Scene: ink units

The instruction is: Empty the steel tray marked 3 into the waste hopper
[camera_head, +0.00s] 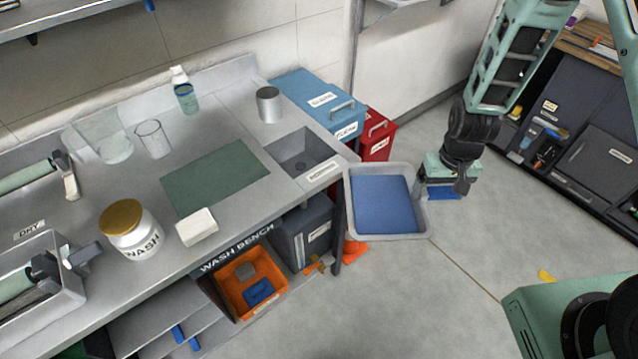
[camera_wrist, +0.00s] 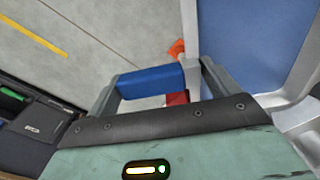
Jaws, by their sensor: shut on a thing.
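A light grey tray (camera_head: 421,226) with a flat blue inside hangs beside the right end of the wash bench. It looks about level. No number 3 is legible on it. My gripper (camera_head: 428,185) is at the tray's right side, shut on its blue handle. In the wrist view my gripper's two fingers (camera_wrist: 160,84) have the blue handle (camera_wrist: 150,80) between them, and the tray's rim (camera_wrist: 294,117) shows at right. A square, dark opening (camera_head: 299,164) with a label is set into the bench's right end. I cannot read whether it is the waste hopper.
A blue bin (camera_head: 310,97) and a red bin (camera_head: 376,138) stand behind the bench end. A steel cup (camera_head: 269,104), a bottle (camera_head: 185,92) and a white WASH jar (camera_head: 131,235) stand on the bench. An orange crate (camera_head: 232,297) sits below.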

